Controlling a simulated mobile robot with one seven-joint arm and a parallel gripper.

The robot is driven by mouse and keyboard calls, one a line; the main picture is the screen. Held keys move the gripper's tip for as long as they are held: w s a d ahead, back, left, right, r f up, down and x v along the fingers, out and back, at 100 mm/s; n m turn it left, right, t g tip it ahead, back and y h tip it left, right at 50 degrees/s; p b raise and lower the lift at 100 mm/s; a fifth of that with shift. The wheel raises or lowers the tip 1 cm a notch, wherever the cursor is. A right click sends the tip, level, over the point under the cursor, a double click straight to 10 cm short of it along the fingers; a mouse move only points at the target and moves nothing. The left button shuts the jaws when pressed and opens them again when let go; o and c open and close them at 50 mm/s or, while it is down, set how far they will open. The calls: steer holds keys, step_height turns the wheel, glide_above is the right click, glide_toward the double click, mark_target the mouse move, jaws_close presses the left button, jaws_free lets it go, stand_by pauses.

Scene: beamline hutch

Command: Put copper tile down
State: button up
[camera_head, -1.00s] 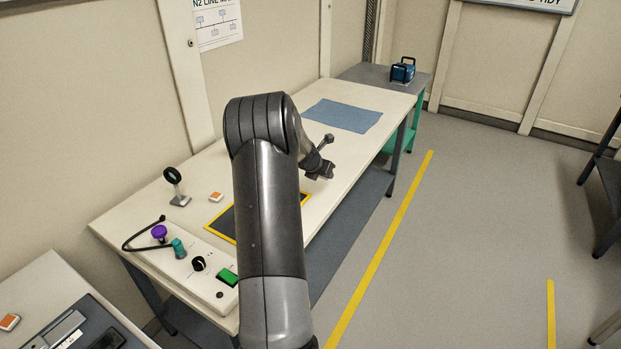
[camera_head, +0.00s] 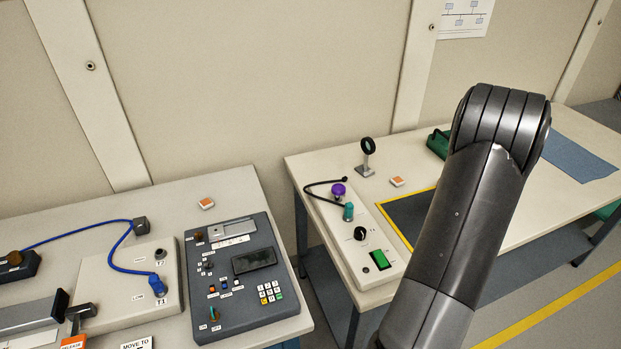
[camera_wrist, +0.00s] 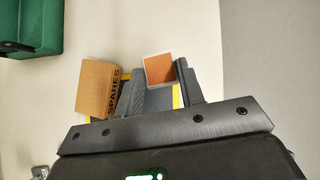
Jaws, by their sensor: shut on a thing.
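In the wrist view a copper tile (camera_wrist: 159,68), orange-brown with a pale rim, sits between the fingertips of my gripper (camera_wrist: 160,84), which is shut on it. Part of a yellow-edged dark mat lies below them. In the head view my arm hides the gripper and the held tile. The mat (camera_head: 408,213) shows there on the right bench, partly behind my arm. Another small orange tile with a pale rim (camera_head: 397,182) lies on that bench behind the mat. A similar tile (camera_head: 206,203) lies on the left bench.
A cardboard box marked SPARES (camera_wrist: 98,88) is close left of the fingers. A green case (camera_head: 438,143) stands at the back of the right bench. A control strip (camera_head: 350,235) and lens stand (camera_head: 366,160) are left of the mat. A keypad panel (camera_head: 240,270) fills the left bench's right part.

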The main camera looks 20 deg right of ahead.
steer(key=w+a+n+t+y, duration=0.3)
steer(key=w+a+n+t, duration=0.35)
steer(key=w+a, duration=2.65)
steer(key=w+a+n+y, duration=0.1)
steer(key=w+a+n, duration=0.15)
steer(key=a, duration=0.95)
steer(key=w+a+n+y, duration=0.1)
steer(key=w+a+n, duration=0.15)
steer(key=a, duration=0.85)
steer(key=s+a+n+y, duration=0.25)
steer(key=a+n, duration=0.25)
steer(key=a, duration=2.3)
steer(key=shift+m+y, duration=0.25)
steer(key=a+f, duration=0.2)
steer(key=a, duration=0.2)
steer(key=w+a+f, duration=0.1)
steer(key=a+f, duration=0.1)
steer(key=a, duration=0.1)
steer(key=w+a+f, duration=0.1)
steer(key=a+f, duration=0.1)
steer(key=a, duration=0.2)
steer(key=shift+a+f, duration=0.3)
steer(key=shift+f, duration=2.05)
